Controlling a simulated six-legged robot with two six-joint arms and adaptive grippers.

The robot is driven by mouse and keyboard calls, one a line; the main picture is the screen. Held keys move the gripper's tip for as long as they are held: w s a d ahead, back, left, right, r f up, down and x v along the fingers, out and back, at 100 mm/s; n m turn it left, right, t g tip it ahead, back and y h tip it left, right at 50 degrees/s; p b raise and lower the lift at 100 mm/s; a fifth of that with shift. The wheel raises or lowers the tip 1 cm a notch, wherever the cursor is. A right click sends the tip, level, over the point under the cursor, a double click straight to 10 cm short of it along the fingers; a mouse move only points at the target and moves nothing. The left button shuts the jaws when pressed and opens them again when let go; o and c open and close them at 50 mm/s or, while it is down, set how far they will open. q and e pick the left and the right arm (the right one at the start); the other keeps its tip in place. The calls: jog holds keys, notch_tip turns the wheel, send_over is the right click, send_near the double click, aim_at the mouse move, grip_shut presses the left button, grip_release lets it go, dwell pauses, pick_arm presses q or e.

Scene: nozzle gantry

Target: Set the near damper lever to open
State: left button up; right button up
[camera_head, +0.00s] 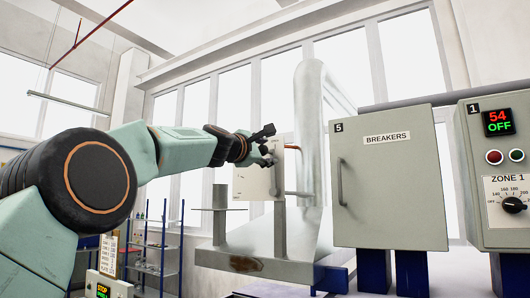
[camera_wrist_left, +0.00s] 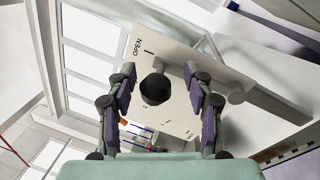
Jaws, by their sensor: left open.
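The near damper's pale plate (camera_head: 252,187) stands on a grey post in the middle of the head view. In the left wrist view the plate (camera_wrist_left: 178,60) carries the word OPEN near its upper left corner, and other marks too small to read lie along its lower edge. A round black knob (camera_wrist_left: 154,88), seen end-on, stands in front of the plate and looks like the lever's end. My left gripper (camera_wrist_left: 160,74) is open, with one finger on each side of the knob and gaps visible. In the head view my left gripper (camera_head: 268,145) is at the plate's top. My right gripper is not in view.
A large pale metal duct (camera_head: 308,130) rises just behind the plate. A grey BREAKERS cabinet (camera_head: 388,205) and a ZONE 1 control panel (camera_head: 485,225) reading 54 OFF stand at right. Blue shelving (camera_head: 150,245) stands at the back left.

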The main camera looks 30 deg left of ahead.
pick_arm(q)
jog(key=shift+s+d+r, duration=0.1)
jog(key=shift+s+r, duration=0.15)
jog(key=shift+s, duration=0.25)
jog(key=shift+s+f, duration=0.2)
jog(key=shift+s, duration=0.3)
jog(key=shift+s+f, duration=0.15)
jog(key=shift+s, duration=0.3)
jog(key=s, duration=0.3)
jog(key=shift+s, duration=0.4)
jog(key=shift+s+f, duration=0.1)
jog(key=shift+s, duration=0.15)
jog(key=shift+s+f, duration=0.15)
jog(key=shift+f, duration=0.1)
jog(key=shift+s+r, duration=0.1)
jog(key=shift+s, duration=0.15)
jog(key=shift+w, duration=0.1)
